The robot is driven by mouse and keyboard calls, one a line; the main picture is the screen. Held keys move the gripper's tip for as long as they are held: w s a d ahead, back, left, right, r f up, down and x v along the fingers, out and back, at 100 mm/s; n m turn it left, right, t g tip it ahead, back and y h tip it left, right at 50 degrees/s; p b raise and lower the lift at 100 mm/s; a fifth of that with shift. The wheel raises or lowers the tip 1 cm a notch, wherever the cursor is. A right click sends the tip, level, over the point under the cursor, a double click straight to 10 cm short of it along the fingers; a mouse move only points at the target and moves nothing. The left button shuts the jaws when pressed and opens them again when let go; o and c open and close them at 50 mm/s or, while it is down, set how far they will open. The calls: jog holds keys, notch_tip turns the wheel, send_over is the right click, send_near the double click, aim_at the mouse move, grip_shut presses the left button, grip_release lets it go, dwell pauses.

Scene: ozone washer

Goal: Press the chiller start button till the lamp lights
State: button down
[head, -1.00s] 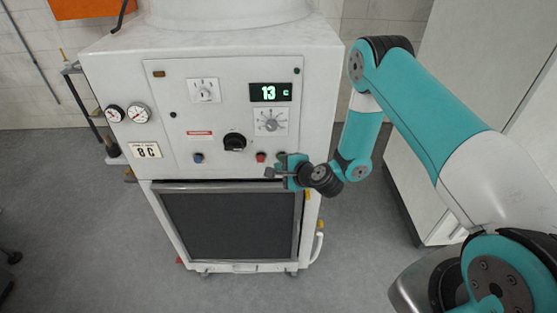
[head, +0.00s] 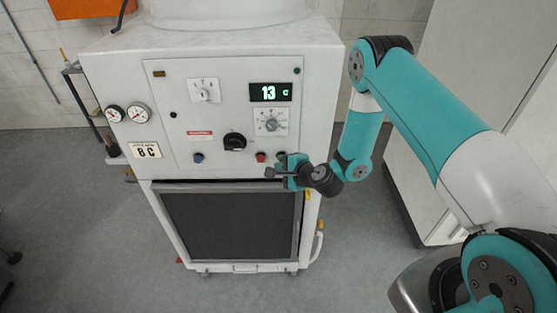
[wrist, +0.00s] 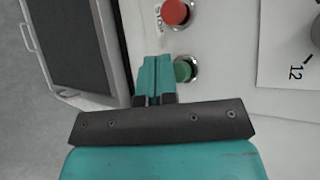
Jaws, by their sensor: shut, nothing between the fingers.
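The chiller's white front panel (head: 220,120) faces me in the head view. A green button (wrist: 183,70), probably the start button, shows in the wrist view just right of my fingertips. My gripper (wrist: 156,75) is shut and empty, its teal fingers close to that button's left edge. I cannot tell whether they touch it. In the head view my gripper (head: 272,172) is at the panel's lower right and largely hides the green button. A red button (head: 261,157) is just left of it and also shows in the wrist view (wrist: 174,12). A small dark green lamp (head: 297,71) at upper right looks unlit.
A display (head: 270,92) reads 13 C. A black rotary knob (head: 235,142), a blue button (head: 198,158) and two gauges (head: 127,113) are farther left. A dark grille (head: 230,225) is below the panel. A pale cabinet (head: 425,120) stands to the right.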

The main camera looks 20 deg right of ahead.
jog(key=shift+w+d, duration=0.25)
jog(key=shift+w, duration=0.45)
dwell(1.1)
jog(key=shift+s, duration=0.15)
jog(key=shift+s+a+b, duration=0.25)
jog(key=shift+s+b, duration=0.1)
jog(key=shift+s, duration=0.35)
jog(key=s+b, duration=0.1)
jog(key=s+a+b, duration=0.1)
jog(key=s+b, duration=0.2)
jog(key=shift+s+a+b, duration=0.3)
jog(key=shift+s+b, duration=0.1)
dwell(0.6)
